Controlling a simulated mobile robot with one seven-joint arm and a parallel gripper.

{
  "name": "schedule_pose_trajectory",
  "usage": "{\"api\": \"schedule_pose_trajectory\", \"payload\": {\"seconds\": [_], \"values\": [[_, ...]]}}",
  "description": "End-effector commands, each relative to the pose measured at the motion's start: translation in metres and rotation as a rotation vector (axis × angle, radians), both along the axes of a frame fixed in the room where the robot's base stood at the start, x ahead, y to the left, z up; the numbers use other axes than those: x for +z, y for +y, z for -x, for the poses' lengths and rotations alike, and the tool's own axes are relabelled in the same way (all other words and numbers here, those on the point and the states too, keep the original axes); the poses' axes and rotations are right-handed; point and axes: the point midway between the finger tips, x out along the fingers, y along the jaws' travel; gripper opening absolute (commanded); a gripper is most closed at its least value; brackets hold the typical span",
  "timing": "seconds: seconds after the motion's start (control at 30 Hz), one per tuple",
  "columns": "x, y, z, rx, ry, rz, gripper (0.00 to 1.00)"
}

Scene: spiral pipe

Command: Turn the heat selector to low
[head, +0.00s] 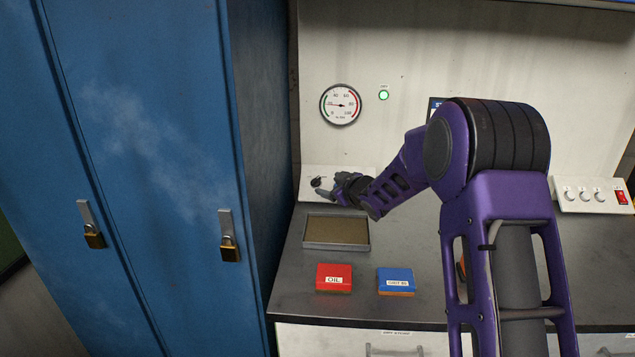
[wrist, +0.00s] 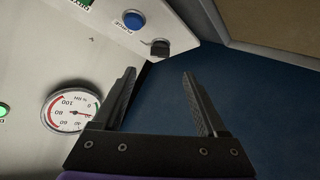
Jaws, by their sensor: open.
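A small black knob (head: 317,182), likely the heat selector, sits on the white control panel at the back left of the bench. In the wrist view the knob (wrist: 160,48) shows beyond the fingertips, near the panel's edge, with a gap between. Its marks are too small to read, so its setting cannot be told. My gripper (head: 336,188) is just right of the knob in the head view and partly hides the panel. In the wrist view my gripper (wrist: 159,73) is open, with nothing between its fingers.
A blue button (wrist: 134,19) is close beside the knob. A round gauge (head: 341,104) and a lit green lamp (head: 384,95) are on the back wall. A tray (head: 336,245), a red box (head: 334,278) and a blue box (head: 396,280) lie below. Blue lockers (head: 150,170) stand left.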

Motion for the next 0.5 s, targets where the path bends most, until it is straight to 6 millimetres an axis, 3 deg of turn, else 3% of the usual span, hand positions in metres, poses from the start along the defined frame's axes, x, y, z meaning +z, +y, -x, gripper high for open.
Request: {"api": "schedule_pose_trajectory", "payload": {"seconds": [0.3, 0.5], "values": [[-0.022, 0.029, -0.049, 0.001, 0.000, 0.001, 0.75], [-0.029, 0.039, -0.068, 0.001, 0.000, 0.001, 0.75]]}}
